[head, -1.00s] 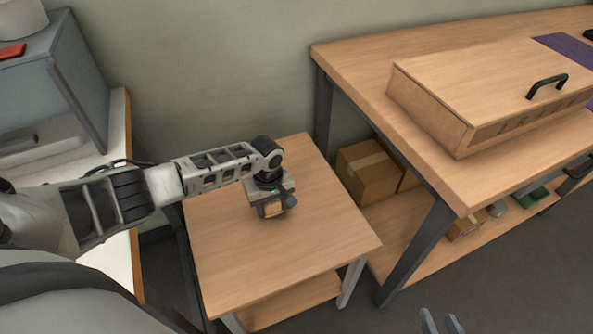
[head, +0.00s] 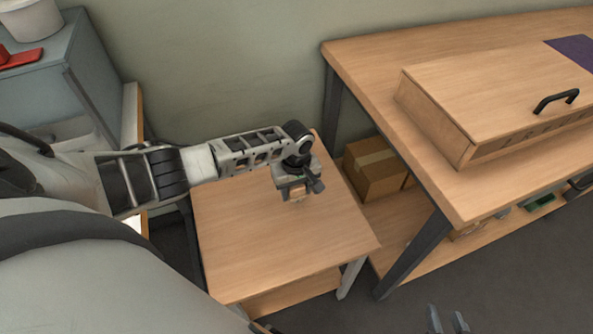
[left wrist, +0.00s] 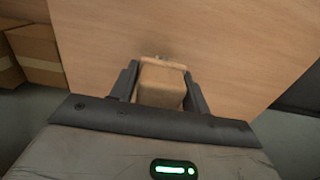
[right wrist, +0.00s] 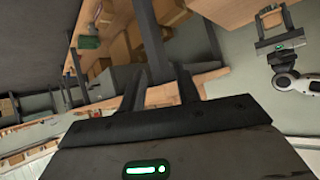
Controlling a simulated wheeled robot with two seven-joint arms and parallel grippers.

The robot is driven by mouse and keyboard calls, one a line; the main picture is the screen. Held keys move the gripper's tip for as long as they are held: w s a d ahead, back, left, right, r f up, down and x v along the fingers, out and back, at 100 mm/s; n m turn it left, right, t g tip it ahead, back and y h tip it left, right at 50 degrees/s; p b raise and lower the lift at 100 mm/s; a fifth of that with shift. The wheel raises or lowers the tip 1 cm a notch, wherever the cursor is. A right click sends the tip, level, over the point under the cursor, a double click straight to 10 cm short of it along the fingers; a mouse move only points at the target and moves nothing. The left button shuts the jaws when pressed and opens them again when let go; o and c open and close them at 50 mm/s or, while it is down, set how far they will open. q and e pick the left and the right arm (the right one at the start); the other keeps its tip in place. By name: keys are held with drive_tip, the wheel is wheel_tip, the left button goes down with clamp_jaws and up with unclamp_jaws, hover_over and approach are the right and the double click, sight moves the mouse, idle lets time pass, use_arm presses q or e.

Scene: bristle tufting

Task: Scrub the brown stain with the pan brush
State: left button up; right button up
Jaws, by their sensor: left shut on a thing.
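My left gripper (head: 297,195) is over the small wooden table (head: 250,245), near its back right part. It is shut on a light wooden block, which I take to be the pan brush (left wrist: 162,84); a small piece of it also shows below the jaws in the head view (head: 299,203). Its bristles are hidden, and I cannot tell whether it touches the tabletop. No brown stain shows on the visible tabletop. My right gripper (head: 447,321) is at the bottom edge of the head view, away from the table, its fingers apart and empty.
A larger workbench (head: 380,85) stands to the right, with a wooden box with a black handle (head: 500,95) on it. A cardboard box (head: 375,168) sits on its lower shelf. A grey cabinet (head: 45,85) is at the left. The front of the small table is clear.

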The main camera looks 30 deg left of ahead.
use_arm(q)
drive_tip(key=shift+r+p, duration=1.9)
drive_tip(key=shift+r, duration=0.1)
drive_tip(key=shift+r, duration=0.1)
